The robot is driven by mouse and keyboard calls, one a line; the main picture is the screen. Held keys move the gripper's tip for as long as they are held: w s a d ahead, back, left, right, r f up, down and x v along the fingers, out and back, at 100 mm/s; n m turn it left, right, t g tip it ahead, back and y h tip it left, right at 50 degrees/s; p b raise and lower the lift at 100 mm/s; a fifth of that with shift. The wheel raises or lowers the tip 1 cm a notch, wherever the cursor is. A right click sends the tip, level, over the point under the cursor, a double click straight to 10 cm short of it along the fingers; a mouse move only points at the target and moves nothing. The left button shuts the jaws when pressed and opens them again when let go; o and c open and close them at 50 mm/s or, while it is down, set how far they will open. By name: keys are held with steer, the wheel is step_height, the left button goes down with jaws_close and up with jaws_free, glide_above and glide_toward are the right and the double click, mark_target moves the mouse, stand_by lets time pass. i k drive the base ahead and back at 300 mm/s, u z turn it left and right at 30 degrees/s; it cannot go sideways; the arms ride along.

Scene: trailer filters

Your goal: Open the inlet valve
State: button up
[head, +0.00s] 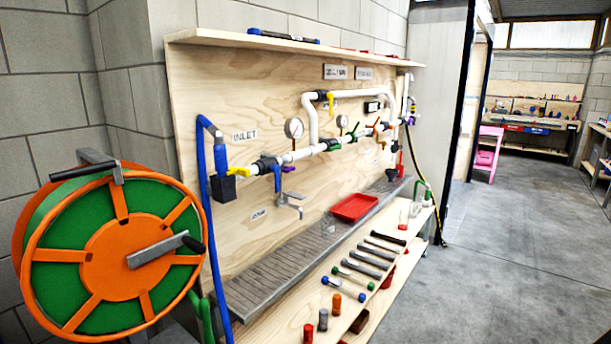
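The INLET label (245,135) is on the plywood board at the left end of the white pipe run. Below it, a yellow valve handle (238,171) sits on the pipe's left end, beside a black block (223,188) under the blue hose (220,155). The yellow handle looks roughly in line with the pipe, but it is too small to tell its exact position. Another yellow handle (330,102) hangs downward on the upper pipe. My gripper is not clearly visible in this view.
A large orange and green hose reel (115,255) stands at the front left, close to the inlet end. A grey slatted shelf (265,275) runs below the pipes, with a red tray (355,207). Tools lie on the lower shelf (300,300). The concrete floor (500,260) at right is clear.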

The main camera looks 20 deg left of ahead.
mark_target(275, 168)
steer(key=u, duration=0.45)
steer(key=i, duration=1)
steer(key=u, duration=0.7)
